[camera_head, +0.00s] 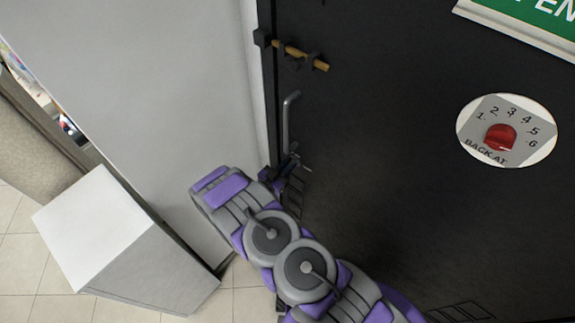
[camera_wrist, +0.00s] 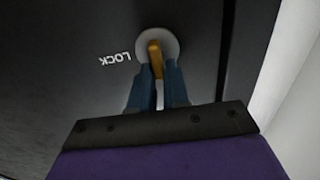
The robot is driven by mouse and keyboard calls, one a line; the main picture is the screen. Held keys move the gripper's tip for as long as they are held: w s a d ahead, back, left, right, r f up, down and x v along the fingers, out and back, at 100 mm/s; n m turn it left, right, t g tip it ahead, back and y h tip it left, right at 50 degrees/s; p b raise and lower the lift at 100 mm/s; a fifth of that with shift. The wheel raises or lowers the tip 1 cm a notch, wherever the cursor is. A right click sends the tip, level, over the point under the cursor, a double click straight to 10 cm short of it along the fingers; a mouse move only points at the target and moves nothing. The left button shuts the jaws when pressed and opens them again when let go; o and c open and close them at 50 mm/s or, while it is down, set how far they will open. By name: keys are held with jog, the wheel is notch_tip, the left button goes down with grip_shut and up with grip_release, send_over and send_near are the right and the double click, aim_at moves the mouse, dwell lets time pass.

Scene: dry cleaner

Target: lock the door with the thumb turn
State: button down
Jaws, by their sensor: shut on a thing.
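The black door (camera_head: 400,200) fills the right of the head view. In the wrist view the brass thumb turn (camera_wrist: 154,50) stands on a round grey plate (camera_wrist: 171,43), its long side roughly upright in the picture. The word LOCK (camera_wrist: 115,59) is printed upside down on the door, left of the plate. My gripper (camera_wrist: 158,74) is shut on the thumb turn, with one blue finger at each side of its lower part. In the head view my gripper (camera_head: 284,172) is at the door's left edge, below the handle, and the thumb turn cannot be made out.
A metal pull handle (camera_head: 289,120) and a brass bolt (camera_head: 300,55) are above my gripper. A round dial sign with a red knob (camera_head: 500,137) and a green sign (camera_head: 530,22) are at the right. A white box (camera_head: 95,225) stands left, by the pale wall (camera_head: 150,90).

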jog(key=shift+m, duration=0.6)
jog(key=m, duration=0.4)
jog(key=shift+s+d+f, duration=0.15)
jog(key=shift+s, duration=0.1)
jog(key=m+b, duration=0.1)
jog(key=m, duration=0.2)
jog(key=f+m+b, duration=0.1)
jog(key=m+b, duration=0.1)
jog(key=m, duration=0.1)
jog(key=m+b, duration=0.1)
jog(key=m, duration=0.3)
jog(key=shift+s+d+f+b, duration=0.25)
jog(key=shift+s+d+b, duration=0.1)
jog(key=shift+d+b, duration=0.05)
jog(key=shift+f+m+b, duration=0.15)
jog(key=shift+m+b, duration=1)
jog(key=shift+m, duration=0.35)
jog(key=c, duration=1.2)
grip_release()
jog(key=shift+w+a, duration=0.1)
